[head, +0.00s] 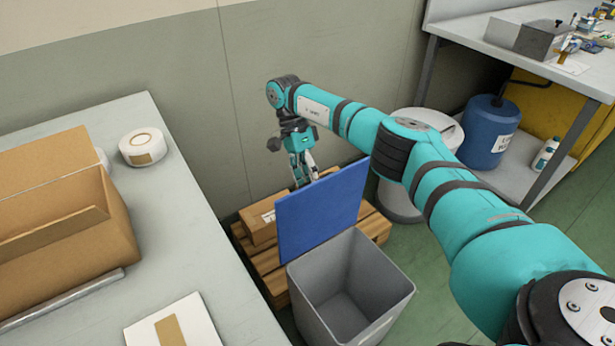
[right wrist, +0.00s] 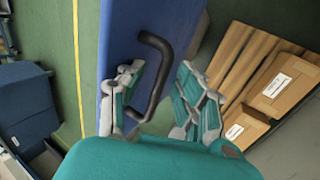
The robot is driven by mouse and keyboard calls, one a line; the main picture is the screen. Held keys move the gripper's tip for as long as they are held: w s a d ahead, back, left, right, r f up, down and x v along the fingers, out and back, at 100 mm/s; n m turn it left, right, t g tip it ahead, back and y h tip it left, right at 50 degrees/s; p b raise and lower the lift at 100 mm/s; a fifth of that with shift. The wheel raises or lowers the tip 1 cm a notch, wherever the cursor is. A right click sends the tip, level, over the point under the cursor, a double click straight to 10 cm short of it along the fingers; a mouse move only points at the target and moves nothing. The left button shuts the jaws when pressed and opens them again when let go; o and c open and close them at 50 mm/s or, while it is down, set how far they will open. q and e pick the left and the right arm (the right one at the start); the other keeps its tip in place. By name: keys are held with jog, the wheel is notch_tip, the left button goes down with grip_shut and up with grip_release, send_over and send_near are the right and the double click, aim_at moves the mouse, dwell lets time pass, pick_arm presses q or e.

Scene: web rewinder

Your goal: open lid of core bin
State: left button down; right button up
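The grey core bin (head: 383,295) stands on the floor with its top uncovered, and I see into its empty-looking inside. Its blue lid (head: 322,212) stands steeply raised at the bin's back edge; it also shows in the right wrist view (right wrist: 125,35). A black handle (right wrist: 162,75) is on the lid's outer face. My right gripper (head: 308,178) is behind the lid in the head view. In the right wrist view its fingers (right wrist: 158,100) are apart, with the handle bar between them and one finger inside the handle loop. My left gripper is out of view.
Cardboard boxes (head: 262,222) lie on a wooden pallet (head: 374,226) behind the bin. A grey table (head: 205,250) at left holds an open carton (head: 110,225) and a white roll (head: 142,146). A blue drum (head: 487,132) stands under the workbench at right.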

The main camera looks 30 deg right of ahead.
jog(key=v, duration=0.7)
jog(key=shift+r, duration=0.2)
jog(key=shift+a, duration=0.1)
